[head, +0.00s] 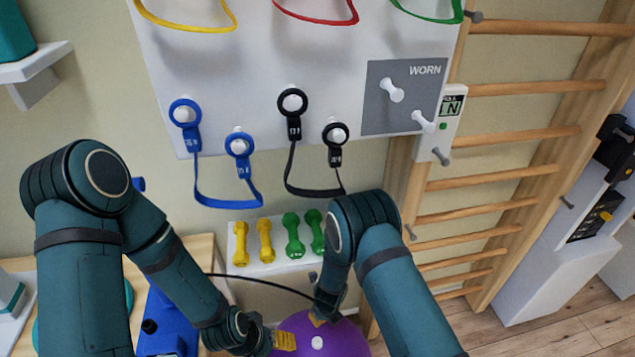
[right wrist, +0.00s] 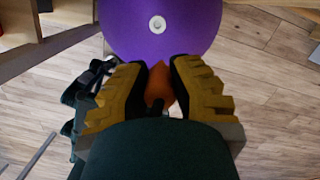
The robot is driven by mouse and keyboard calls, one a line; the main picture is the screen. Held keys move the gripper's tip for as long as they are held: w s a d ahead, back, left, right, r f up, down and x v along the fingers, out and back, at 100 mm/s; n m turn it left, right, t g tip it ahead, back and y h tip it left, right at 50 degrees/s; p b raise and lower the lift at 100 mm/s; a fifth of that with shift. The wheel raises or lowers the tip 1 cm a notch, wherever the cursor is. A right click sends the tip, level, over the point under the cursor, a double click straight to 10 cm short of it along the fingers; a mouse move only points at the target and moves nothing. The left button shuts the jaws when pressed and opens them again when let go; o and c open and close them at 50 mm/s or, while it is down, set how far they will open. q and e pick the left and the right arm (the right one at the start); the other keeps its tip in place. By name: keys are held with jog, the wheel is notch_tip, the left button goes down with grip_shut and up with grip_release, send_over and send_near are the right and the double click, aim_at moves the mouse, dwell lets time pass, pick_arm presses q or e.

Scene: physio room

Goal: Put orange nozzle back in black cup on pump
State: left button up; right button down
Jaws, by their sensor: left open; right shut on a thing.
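The orange nozzle (right wrist: 158,88) is between the yellow-padded fingers of my right gripper (right wrist: 158,95), just in front of the purple ball. In the head view my right gripper (head: 324,308) is small and partly hidden by its own arm. A black hose (head: 262,281) runs to it from the left. The blue pump (head: 163,318) stands at the lower left, partly behind my left arm. A small black round part (head: 149,326) on it looks like the cup. My left gripper (head: 273,342) is open beside the purple ball, left of my right gripper.
The purple ball (head: 345,343) with a white plug is below the right gripper; it also fills the top of the right wrist view (right wrist: 190,30). A rack (head: 280,267) of yellow and green dumbbells and wooden wall bars (head: 500,172) stand behind. Wooden floor is open at right.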

jog(key=r+n, duration=0.1)
jog(key=n, duration=0.1)
jog(key=r+n, duration=0.4)
jog(key=shift+w+d+r+g+y, duration=0.15)
jog(key=shift+d+g+y, duration=0.15)
jog(key=shift+d, duration=0.1)
pick_arm(q)
jog(key=f+b, duration=0.2)
jog(key=f, duration=0.1)
jog(key=shift+s+d+b, duration=0.1)
jog(key=shift+s+b, duration=0.1)
jog(key=shift+b, duration=0.15)
jog(key=c, duration=0.3)
jog(key=shift+s, duration=0.1)
jog(key=shift+c, duration=0.2)
pick_arm(e)
jog(key=s+d+r+n+g, duration=0.1)
jog(key=s+d+r+n, duration=0.2)
jog(key=d+r+n, duration=0.4)
jog(key=s+d+r+n+g+h, duration=0.1)
jog(key=s+d+r+n, duration=0.3)
jog(key=n, duration=1.2)
jog(key=d+r, duration=0.4)
jog(key=r, duration=0.2)
jog(key=shift+d+r+g+h, duration=0.25)
jog(key=shift+d+g+h, duration=0.05)
